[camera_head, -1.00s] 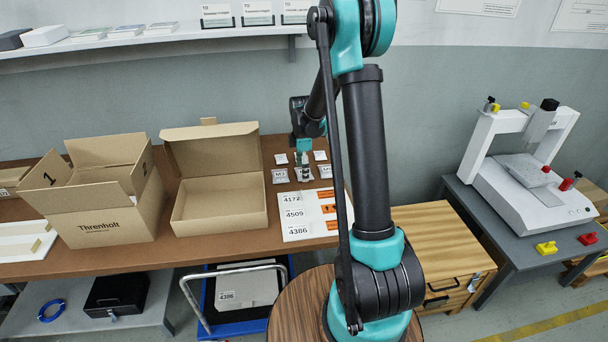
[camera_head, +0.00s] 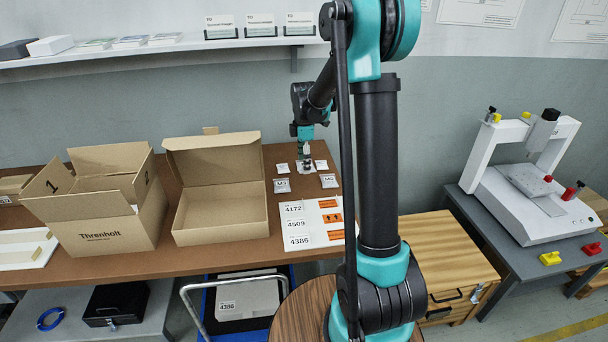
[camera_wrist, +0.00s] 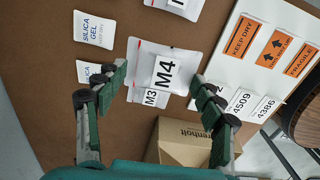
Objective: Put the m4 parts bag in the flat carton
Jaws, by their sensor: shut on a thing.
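The M4 parts bag (camera_wrist: 166,70) is a small pale bag with a large M4 label, held between the fingers of my gripper (camera_wrist: 158,98) in the wrist view. In the head view my gripper (camera_head: 305,164) is above the back of the brown table, and the bag is mostly hidden by it. The bag appears to be a little above the table and overlaps the M3 bag (camera_wrist: 150,98) in the wrist view. The flat carton (camera_head: 183,226) stands open and empty to the left of my gripper, its lid raised at the back.
A taller open Threnholt box (camera_head: 110,238) stands left of the flat carton. The M3 bag also shows in the head view (camera_head: 282,186), with the M5 bag (camera_head: 328,181) at right and small silica gel packets (camera_wrist: 95,29) nearby. A label board (camera_head: 320,235) lies in front.

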